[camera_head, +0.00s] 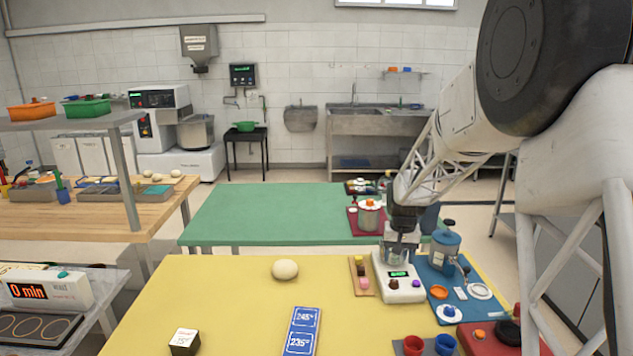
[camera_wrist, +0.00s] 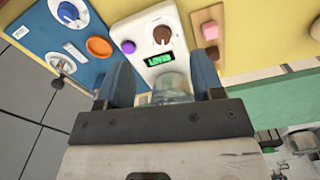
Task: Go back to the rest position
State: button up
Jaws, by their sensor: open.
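My gripper (camera_head: 400,238) is low over the yellow table's right part, pointing down at a white scale (camera_head: 398,287). In the wrist view its two blue fingers (camera_wrist: 161,78) are open and apart. The glass also shows under my gripper in the head view (camera_head: 397,259). Whether the fingers touch it I cannot tell. The scale (camera_wrist: 152,28) has a green lit display, a brown knob and a purple button.
A pale dough ball (camera_head: 285,270) and a blue sign (camera_head: 302,331) lie farther left. The green table (camera_head: 260,215) is mostly clear.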

jog(key=s+a+r, duration=0.3)
jog(key=s+r, duration=0.6)
jog(key=s, duration=0.3)
jog(key=s+a+r+n+t, duration=0.1)
jog(key=s+r, duration=0.1)
jog(key=s, duration=1.4)
jog(key=s+a+r+n+t, duration=0.1)
jog(key=s+a, duration=0.1)
jog(key=s, duration=1.5)
jog(key=shift+a+r, duration=0.3)
jog(key=shift+r, duration=0.05)
